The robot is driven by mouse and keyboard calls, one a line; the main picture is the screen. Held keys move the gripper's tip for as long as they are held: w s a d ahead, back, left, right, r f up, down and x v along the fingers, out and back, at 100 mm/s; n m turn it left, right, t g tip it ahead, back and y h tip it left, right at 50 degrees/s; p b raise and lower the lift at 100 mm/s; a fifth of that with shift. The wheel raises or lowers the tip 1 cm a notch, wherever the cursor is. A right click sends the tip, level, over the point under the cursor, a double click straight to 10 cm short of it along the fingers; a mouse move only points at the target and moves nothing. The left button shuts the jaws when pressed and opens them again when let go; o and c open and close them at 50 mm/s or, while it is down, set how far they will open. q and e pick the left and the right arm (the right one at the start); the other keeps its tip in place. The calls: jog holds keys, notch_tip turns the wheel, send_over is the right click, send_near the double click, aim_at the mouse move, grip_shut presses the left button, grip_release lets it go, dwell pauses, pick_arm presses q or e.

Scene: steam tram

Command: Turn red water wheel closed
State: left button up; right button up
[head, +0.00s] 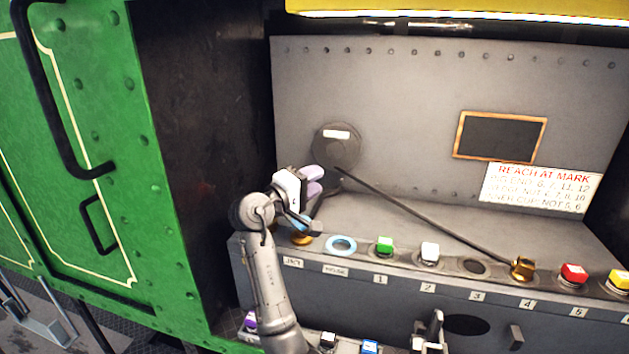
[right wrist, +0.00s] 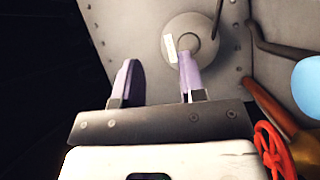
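My right gripper (head: 316,181) is at the left end of the grey console, in front of the back panel. In the right wrist view its two purple fingers (right wrist: 157,65) stand apart with nothing between them. The red water wheel (right wrist: 272,150) shows in the right wrist view at the lower right, beside the gripper body and outside the fingers. It is next to a brown-orange pipe (right wrist: 262,101). I cannot make out the wheel in the head view, where my gripper and wrist cover that part of the console.
A round grey disc (head: 349,149) with a pale label is on the back panel. A long dark rod (head: 425,217) slants across the console. Green (head: 385,244), white (head: 430,251) and red (head: 572,273) knobs line the ledge. A green door (head: 100,160) stands at left.

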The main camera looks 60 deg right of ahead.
pick_arm(q)
jog(key=shift+d, duration=0.25)
pick_arm(e)
jog(key=shift+s+d+r, duration=0.15)
jog(key=shift+s+d, duration=0.05)
jog(key=shift+o, duration=0.2)
